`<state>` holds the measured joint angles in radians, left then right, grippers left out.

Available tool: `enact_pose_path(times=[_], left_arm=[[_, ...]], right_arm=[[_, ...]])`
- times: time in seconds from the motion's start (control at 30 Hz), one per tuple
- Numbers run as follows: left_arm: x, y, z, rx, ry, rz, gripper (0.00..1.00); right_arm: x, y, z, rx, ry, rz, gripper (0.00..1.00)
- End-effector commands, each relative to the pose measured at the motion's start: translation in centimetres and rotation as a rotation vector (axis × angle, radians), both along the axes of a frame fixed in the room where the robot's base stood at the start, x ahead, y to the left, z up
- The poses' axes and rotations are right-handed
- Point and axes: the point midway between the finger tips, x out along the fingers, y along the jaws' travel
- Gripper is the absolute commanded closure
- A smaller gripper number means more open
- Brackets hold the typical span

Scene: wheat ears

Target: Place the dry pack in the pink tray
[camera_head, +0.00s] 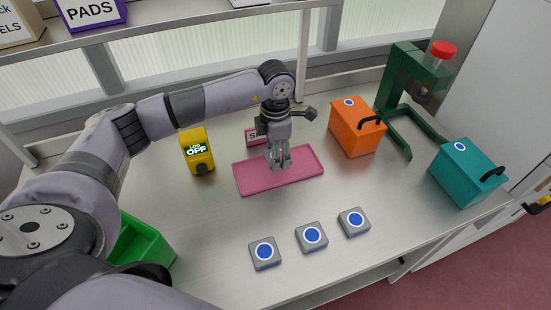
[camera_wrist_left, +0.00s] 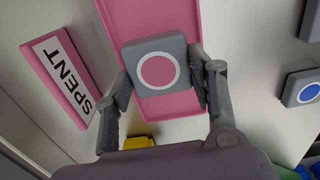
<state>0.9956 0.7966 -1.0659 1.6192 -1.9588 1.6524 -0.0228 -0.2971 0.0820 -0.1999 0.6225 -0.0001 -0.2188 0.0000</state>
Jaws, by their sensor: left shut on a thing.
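My left gripper (camera_head: 279,165) is over the middle of the pink tray (camera_head: 305,165), pointing down. In the left wrist view its fingers are shut on the two sides of a grey pack (camera_wrist_left: 177,48) with a pink disc ringed in white, the dry pack. The pink tray (camera_wrist_left: 130,14) lies beneath the pack. I cannot tell whether the pack touches the tray floor. In the head view the fingers mostly hide the pack. A pink sign reading SPENT (camera_wrist_left: 68,76) stands by the tray. My right gripper is not in view.
Several grey packs with blue discs, such as this one (camera_head: 311,237), sit in front of the tray. A yellow device reading OFF (camera_head: 197,150), an orange box (camera_head: 357,130), a teal box (camera_head: 467,175), a green stand (camera_head: 396,85) and a green bin (camera_head: 145,245) surround the clear bench.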

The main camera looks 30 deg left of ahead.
Motion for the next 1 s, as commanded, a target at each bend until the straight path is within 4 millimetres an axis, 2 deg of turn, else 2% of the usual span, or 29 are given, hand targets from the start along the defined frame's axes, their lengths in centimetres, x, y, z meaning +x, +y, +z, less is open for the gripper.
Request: enact_pose_path(times=[0.23,0.63,0.67,0.93,1.0], left_arm=[[-0.1,0.0,-3.4,0.001,0.003,-0.001,0.78],[-0.1,0.0,-4.2,0.001,0.001,-0.001,0.78],[-0.1,0.0,-4.0,0.001,0.001,-0.001,0.47],[-0.1,0.0,-3.9,0.001,0.001,-0.001,0.29],[-0.1,0.0,-3.9,0.001,0.001,0.000,0.29]], right_arm=[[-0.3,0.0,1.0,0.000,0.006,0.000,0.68],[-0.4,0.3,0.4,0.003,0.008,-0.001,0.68],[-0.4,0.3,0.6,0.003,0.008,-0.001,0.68],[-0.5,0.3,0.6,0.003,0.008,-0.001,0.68],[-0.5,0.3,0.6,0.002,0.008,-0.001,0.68]])
